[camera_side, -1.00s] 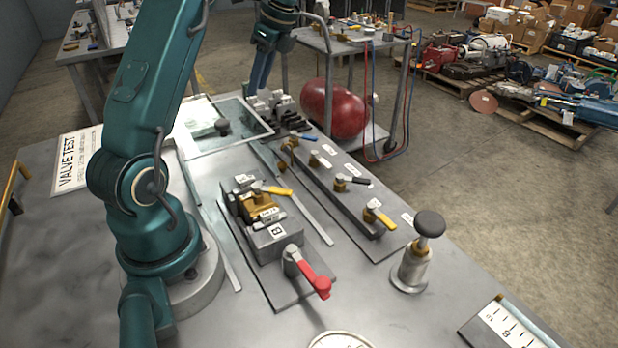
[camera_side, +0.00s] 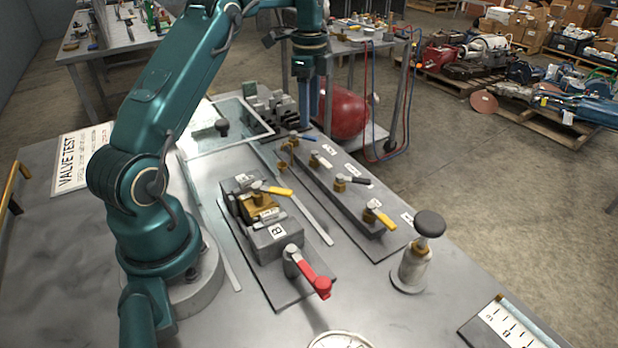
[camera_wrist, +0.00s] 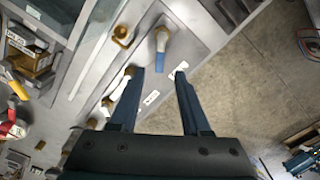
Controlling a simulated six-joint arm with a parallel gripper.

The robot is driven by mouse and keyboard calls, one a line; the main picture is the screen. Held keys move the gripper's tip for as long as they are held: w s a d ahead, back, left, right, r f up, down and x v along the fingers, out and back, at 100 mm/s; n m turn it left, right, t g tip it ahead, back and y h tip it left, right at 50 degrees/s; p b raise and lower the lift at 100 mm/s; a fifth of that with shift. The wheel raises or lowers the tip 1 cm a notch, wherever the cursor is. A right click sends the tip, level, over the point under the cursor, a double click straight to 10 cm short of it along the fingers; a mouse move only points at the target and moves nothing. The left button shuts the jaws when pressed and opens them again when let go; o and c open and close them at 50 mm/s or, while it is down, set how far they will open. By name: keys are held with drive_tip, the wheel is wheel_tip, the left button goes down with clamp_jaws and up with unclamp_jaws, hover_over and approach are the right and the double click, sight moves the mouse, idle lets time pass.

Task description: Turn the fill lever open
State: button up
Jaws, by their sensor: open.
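In the side view a row of small brass valves runs along a dark manifold bar (camera_side: 335,185). They carry a blue lever (camera_side: 305,137), a dark grey lever (camera_side: 355,181) and a yellow lever (camera_side: 383,219). The label cards beside them are too small to read, so I cannot tell which is the fill lever. My gripper (camera_side: 308,122) points down near the blue-lever end of the bar. In the wrist view my gripper (camera_wrist: 159,73) is open and empty, with the blue lever (camera_wrist: 161,62) seen just beyond and between its fingertips.
A clamped brass valve with a yellow lever (camera_side: 278,191) and a red-handled vise (camera_side: 314,278) stand left of the bar. A black-knobbed post (camera_side: 412,265) stands at the bar's near end. A red tank (camera_side: 345,110) on a cart is behind.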

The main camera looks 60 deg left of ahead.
sight(309, 136)
drive_tip(key=shift+f, duration=2.25)
clamp_jaws()
